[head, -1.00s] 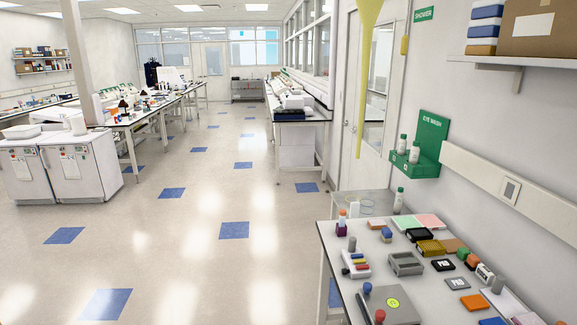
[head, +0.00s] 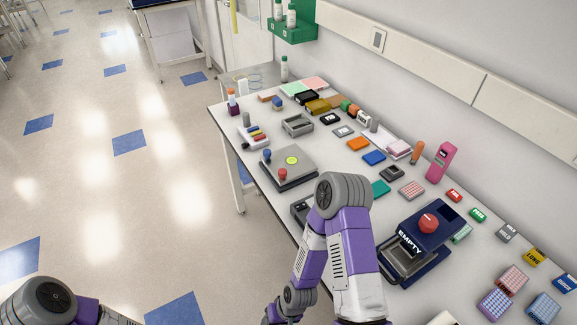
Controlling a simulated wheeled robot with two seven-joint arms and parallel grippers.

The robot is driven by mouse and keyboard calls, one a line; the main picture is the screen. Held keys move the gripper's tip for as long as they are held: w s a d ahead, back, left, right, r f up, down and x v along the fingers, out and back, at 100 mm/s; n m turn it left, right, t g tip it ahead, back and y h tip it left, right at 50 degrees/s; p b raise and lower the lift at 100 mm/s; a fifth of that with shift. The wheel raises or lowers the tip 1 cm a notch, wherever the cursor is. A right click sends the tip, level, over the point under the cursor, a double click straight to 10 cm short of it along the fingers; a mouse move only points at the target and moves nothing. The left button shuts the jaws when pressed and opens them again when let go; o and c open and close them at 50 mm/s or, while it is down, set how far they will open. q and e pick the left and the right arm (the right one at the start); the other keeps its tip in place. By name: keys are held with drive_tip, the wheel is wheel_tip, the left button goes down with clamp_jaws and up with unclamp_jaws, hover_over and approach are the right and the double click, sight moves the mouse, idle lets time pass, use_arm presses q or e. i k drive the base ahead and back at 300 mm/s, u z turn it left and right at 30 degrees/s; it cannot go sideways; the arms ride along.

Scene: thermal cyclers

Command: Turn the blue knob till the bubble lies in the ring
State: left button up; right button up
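A grey levelling plate (head: 290,176) lies on the bench. The blue knob (head: 267,155) stands at its left corner and a red knob (head: 283,174) at its front. A round yellow-green level (head: 292,160) sits on top. Its bubble and ring are too small to make out. My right arm rises in the lower middle, just right of and in front of the plate, and bends down to the bottom edge. My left arm shows only at the bottom left. Both grippers are out of view below, and nothing touches the blue knob.
A navy device marked EMPTY (head: 427,238) with a red knob stands right of my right arm. An open grey box (head: 298,125) and a rack of coloured tubes (head: 256,137) lie behind the plate. Several small blocks crowd the bench's right side. The floor at left is clear.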

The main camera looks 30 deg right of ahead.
sight(267, 153)
drive_tip(key=u, duration=0.85)
drive_tip(key=i, duration=1.95)
drive_tip(key=z, duration=2.4)
